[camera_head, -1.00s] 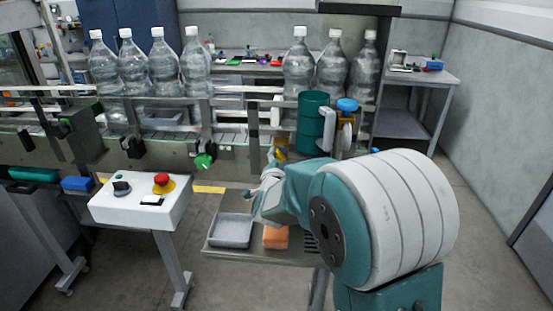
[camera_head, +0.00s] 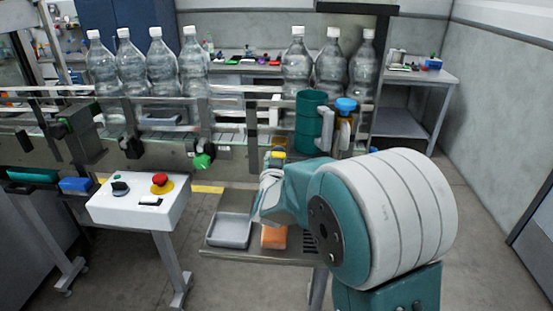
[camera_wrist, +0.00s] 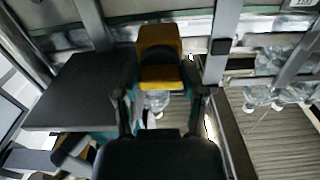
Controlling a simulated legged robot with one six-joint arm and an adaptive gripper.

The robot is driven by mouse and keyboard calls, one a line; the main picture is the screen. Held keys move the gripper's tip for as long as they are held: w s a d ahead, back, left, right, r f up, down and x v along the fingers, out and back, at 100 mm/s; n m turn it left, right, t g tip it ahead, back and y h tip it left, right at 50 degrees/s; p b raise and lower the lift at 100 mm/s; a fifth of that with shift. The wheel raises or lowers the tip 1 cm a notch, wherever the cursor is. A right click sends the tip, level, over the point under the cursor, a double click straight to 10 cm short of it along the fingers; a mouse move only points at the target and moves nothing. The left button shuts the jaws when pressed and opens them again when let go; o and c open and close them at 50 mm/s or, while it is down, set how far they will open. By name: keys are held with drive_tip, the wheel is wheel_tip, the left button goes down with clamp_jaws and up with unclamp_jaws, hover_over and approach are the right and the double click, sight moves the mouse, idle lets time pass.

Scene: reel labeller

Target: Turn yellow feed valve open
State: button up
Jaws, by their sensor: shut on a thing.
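The yellow feed valve (camera_head: 277,156) sits low on the front of the conveyor line, below the green cylinder. In the wrist view the yellow valve (camera_wrist: 160,60) is a blocky yellow handle with a dark band, straight ahead between my fingers. My gripper (camera_wrist: 163,92) is shut on its near part, one dark finger on each side. In the head view my gripper (camera_head: 272,172) is at the valve, mostly hidden by my own arm, so the contact and the handle's angle are unclear there.
A white control box (camera_head: 140,203) with a red button stands at left. A grey tray (camera_head: 230,230) and an orange block (camera_head: 274,237) lie on a small shelf below my arm. A green valve (camera_head: 203,161) is left of the yellow one. Several bottles stand on the conveyor.

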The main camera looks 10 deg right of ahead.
drive_tip(key=shift+r+n, duration=0.3)
idle(0.4)
drive_tip(key=o, duration=1.2)
drive_tip(key=shift+w, duration=0.1)
drive_tip(key=shift+c, duration=0.2)
drive_tip(key=shift+f, duration=0.15)
drive_tip(key=v, duration=1.2)
drive_tip(key=shift+a, duration=0.1)
